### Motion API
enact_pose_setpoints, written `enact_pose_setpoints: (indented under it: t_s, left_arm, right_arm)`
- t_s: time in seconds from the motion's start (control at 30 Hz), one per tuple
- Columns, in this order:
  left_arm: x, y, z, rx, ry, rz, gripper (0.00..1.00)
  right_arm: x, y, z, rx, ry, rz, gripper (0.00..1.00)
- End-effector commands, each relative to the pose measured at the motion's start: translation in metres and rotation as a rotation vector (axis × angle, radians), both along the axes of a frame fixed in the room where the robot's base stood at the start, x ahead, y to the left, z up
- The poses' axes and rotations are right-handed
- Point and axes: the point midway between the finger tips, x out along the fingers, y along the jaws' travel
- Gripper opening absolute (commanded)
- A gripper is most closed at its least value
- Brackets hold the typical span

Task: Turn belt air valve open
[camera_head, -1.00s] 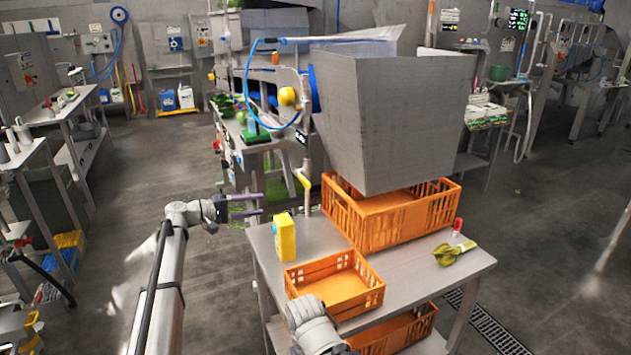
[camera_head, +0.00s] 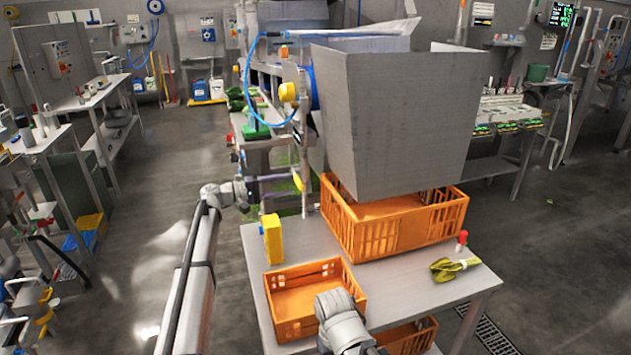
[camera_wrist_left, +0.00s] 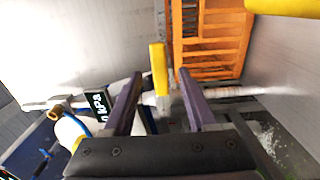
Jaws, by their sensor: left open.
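The belt air valve shows as a yellow lever (camera_head: 298,182) low on the thin upright pipe beside the hopper. In the left wrist view the yellow lever (camera_wrist_left: 158,68) lies across the pale pipe, at a right angle to it in the picture. My left gripper (camera_head: 288,187) reaches in from the left at the lever. In the left wrist view its two purple fingers (camera_wrist_left: 160,76) are open, one on each side of the lever, with gaps visible. My right gripper is out of view; only part of that arm shows at the bottom.
A yellow container (camera_head: 273,239) stands on the steel table (camera_head: 405,288) below my left gripper. A large orange crate (camera_head: 395,230) sits under the grey hopper (camera_head: 390,120). A smaller orange crate (camera_head: 318,302) is in front.

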Motion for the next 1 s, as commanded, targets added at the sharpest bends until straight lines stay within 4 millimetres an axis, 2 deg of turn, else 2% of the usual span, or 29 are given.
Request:
enact_pose_setpoints:
  t_s: [0.27, 0.7, 1.0]
  left_arm:
    - [0.004, -0.012, 0.000, 0.000, 0.000, -0.002, 0.57]
    - [0.023, -0.069, 0.000, 0.000, 0.000, -0.001, 0.57]
    - [0.024, -0.074, 0.000, 0.000, 0.000, 0.000, 0.57]
  right_arm:
    - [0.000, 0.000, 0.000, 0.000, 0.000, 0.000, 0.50]
    - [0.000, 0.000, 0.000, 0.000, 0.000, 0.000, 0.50]
    - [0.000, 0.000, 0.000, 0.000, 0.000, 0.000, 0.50]
